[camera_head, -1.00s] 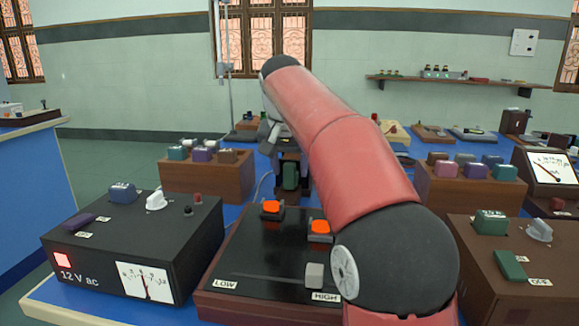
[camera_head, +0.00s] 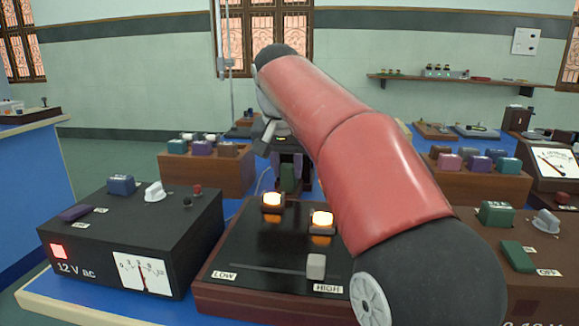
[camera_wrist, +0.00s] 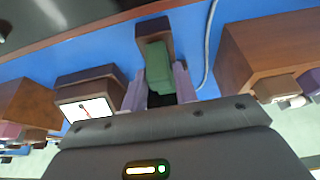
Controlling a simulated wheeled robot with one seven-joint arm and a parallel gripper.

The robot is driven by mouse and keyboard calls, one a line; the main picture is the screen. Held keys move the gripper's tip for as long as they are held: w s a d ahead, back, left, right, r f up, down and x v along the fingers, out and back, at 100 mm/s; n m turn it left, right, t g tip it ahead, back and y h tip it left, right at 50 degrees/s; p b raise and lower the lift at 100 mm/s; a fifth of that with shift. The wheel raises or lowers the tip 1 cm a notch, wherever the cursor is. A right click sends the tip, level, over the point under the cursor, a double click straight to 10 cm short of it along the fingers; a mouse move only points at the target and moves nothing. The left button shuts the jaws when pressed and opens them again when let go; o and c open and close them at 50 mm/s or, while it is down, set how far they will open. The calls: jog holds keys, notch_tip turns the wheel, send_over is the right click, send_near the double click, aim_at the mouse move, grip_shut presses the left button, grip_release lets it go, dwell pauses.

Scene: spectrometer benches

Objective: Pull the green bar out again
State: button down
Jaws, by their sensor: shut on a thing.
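The green bar (camera_wrist: 158,65) shows in the wrist view between the two pale purple fingers of my gripper (camera_wrist: 159,88), which is shut on it. Its far end meets a brown wooden block (camera_wrist: 153,30); how deep it sits there cannot be told. In the head view the green bar (camera_head: 289,178) is small, behind the lamp board, with my gripper (camera_head: 287,165) around it. My red arm hides much of the area to its right.
A black board with two glowing lamps (camera_head: 272,201) and a slider (camera_head: 316,266) stands in front. The 12 V supply (camera_head: 130,235) is at left. Wooden blocks with coloured pieces (camera_head: 205,172) (camera_head: 470,184) stand on both sides. A cable (camera_wrist: 208,45) runs close beside the bar.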

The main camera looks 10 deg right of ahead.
jog(key=shift+s+a, duration=0.1)
jog(key=c, duration=1.2)
grip_release()
jog(key=shift+s, duration=0.1)
jog(key=p+v, duration=0.2)
jog(key=v, duration=0.6)
jog(key=shift+f, duration=0.1)
